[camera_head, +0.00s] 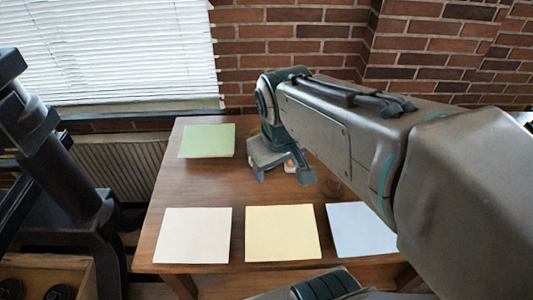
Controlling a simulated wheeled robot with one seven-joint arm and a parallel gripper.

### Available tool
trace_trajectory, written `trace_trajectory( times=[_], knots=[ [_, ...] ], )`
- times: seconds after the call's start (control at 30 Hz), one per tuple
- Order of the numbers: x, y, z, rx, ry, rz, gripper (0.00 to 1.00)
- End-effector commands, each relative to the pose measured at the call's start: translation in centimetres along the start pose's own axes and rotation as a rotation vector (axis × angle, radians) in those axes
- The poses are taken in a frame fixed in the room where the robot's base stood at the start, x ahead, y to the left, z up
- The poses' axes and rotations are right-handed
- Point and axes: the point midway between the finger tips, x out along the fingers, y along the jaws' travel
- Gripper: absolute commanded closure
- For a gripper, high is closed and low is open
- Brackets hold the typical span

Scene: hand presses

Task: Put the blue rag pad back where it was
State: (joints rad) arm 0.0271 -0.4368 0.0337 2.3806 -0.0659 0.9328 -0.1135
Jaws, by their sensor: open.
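My gripper (281,175) is open above the back middle of the wooden table, fingers pointing down. A small white and orange thing (291,168) shows just behind or between the fingers; most of it is hidden, and I cannot tell what it is or whether the gripper touches it. I cannot make out a separate blue rag pad. A flat pale blue square (360,230) lies at the front right of the table, its right side partly covered by my arm. It looks like a sheet or mat.
The wooden table (190,188) also bears a green square (207,141) at back left, a white square (193,235) at front left and a yellow square (282,233) at front middle. A dark press (70,180) stands left, beside a wooden crate (30,268). My arm hides the table's right.

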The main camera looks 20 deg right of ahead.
Motion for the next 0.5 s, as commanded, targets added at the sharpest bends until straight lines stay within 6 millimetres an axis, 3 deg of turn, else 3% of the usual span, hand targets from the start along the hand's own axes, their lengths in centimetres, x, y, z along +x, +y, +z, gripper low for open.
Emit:
trace_trajectory(
  times=[0.1,0.2,0.5],
  knots=[
    [0.0,-1.1,2.4,0.089,0.036,-0.033,0.33],
    [0.1,-1.4,3.4,0.136,0.052,-0.052,0.33],
    [0.2,-1.6,3.8,0.157,0.056,-0.060,0.33]
  ],
)
